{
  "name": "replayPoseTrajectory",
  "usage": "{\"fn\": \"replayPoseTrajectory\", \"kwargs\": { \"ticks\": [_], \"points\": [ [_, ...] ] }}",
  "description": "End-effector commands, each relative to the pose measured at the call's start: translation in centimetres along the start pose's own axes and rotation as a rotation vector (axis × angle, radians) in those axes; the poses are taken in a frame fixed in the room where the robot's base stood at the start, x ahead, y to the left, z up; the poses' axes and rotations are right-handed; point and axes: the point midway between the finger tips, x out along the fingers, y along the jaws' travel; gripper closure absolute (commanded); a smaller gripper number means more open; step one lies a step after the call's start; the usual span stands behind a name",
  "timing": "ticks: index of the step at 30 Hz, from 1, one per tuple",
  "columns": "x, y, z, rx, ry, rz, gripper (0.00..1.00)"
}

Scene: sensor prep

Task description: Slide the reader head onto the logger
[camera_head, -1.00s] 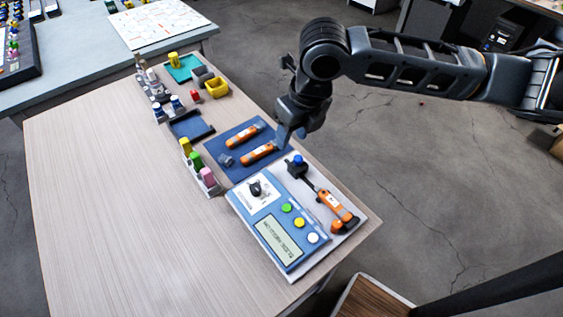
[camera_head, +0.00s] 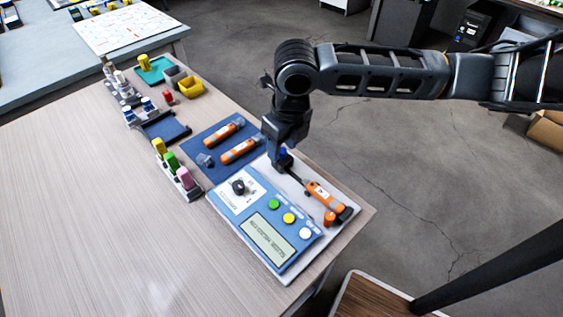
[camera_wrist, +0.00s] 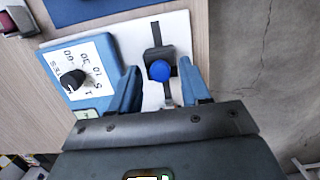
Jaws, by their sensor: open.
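The reader head, a dark block with a blue knob (camera_wrist: 160,70), sits on the white base plate (camera_head: 263,166) beside the blue console. In the head view the gripper partly hides its knob (camera_head: 283,152). A dark rail runs from it toward the orange logger (camera_head: 321,194), which lies on the same plate toward its front right. My gripper (camera_head: 281,160) is low over the reader head and points down. In the wrist view its blue fingers (camera_wrist: 160,84) stand apart, one on each side of the knob, with gaps visible. The logger is not visible in the wrist view.
The blue console (camera_head: 262,222) has a dial, a display and three buttons. A dark blue mat (camera_head: 213,172) holds two more orange loggers and small grey parts. Holders with coloured pieces (camera_head: 178,172) and a yellow bin (camera_head: 190,87) stand farther back. The table's left side is clear.

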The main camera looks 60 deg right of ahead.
Motion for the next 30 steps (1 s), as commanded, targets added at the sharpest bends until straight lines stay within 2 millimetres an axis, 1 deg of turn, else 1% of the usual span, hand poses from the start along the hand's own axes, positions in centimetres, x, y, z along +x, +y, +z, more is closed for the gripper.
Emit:
{"fn": "replayPoseTrajectory", "kwargs": {
  "ticks": [1,4,21,23,30],
  "points": [
    [0.84,-0.05,-0.05,-0.001,0.0,-0.002,0.53],
    [1.26,-0.05,-0.02,0.0,0.0,-0.001,0.53],
    [1.18,0.02,0.03,0.001,0.0,0.0,0.53],
    [1.18,0.02,0.03,0.001,0.0,0.0,0.57],
    [1.19,0.01,0.03,0.001,0.0,0.0,0.8]
  ]
}}
